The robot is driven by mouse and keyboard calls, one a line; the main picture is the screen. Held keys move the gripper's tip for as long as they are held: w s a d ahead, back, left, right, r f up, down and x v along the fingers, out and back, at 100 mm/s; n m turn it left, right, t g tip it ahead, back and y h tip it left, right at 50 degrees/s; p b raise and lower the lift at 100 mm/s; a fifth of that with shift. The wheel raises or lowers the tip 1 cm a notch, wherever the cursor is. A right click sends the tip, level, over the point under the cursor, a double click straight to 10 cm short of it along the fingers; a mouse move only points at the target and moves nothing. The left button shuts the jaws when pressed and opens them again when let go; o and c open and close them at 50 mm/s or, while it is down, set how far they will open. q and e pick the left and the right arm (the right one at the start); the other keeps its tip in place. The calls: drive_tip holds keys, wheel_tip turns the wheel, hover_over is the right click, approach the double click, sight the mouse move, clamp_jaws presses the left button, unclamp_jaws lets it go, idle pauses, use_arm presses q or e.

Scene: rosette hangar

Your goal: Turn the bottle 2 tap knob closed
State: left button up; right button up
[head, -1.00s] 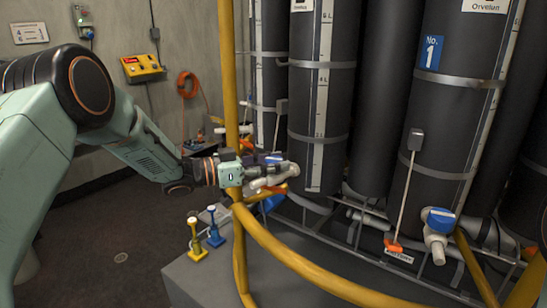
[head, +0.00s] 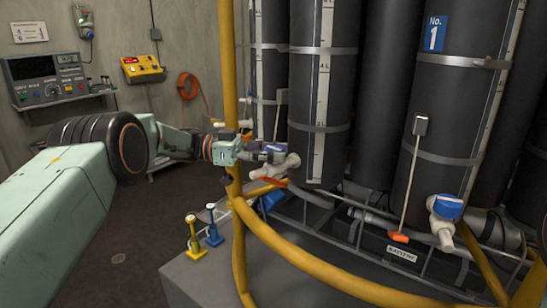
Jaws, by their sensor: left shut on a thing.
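My left gripper (head: 263,151) reaches in from the left past the yellow rail. It is shut on the blue tap knob (head: 274,148), which is mostly hidden by the fingers. The pale tap body (head: 283,168) shows just below the fingers, at the lower front of a dark bottle (head: 313,150) with a white level scale. The bottle's number is not in view, so I cannot read it as bottle 2. The knob's exact angle is hard to tell. My right gripper is not in view.
Bottle No. 1 (head: 442,110) stands to the right with its own blue-knobbed tap (head: 447,207). A yellow rail (head: 300,262) curves in front of the bottles. Small yellow (head: 195,240) and blue (head: 213,228) stands sit on the grey block (head: 210,278). Instruments (head: 52,78) are at the left wall.

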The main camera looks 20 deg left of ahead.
sight(274, 148)
use_arm(q)
drive_tip(key=shift+r+m+g+b, duration=0.2)
drive_tip(key=shift+m+g+b, duration=0.1)
drive_tip(key=shift+g, duration=0.1)
idle(0.4)
drive_tip(key=o, duration=1.1)
drive_tip(key=shift+d, duration=0.1)
drive_tip(key=shift+o, duration=0.4)
drive_tip(key=shift+f, duration=0.1)
wheel_tip(274, 148, up, 10)
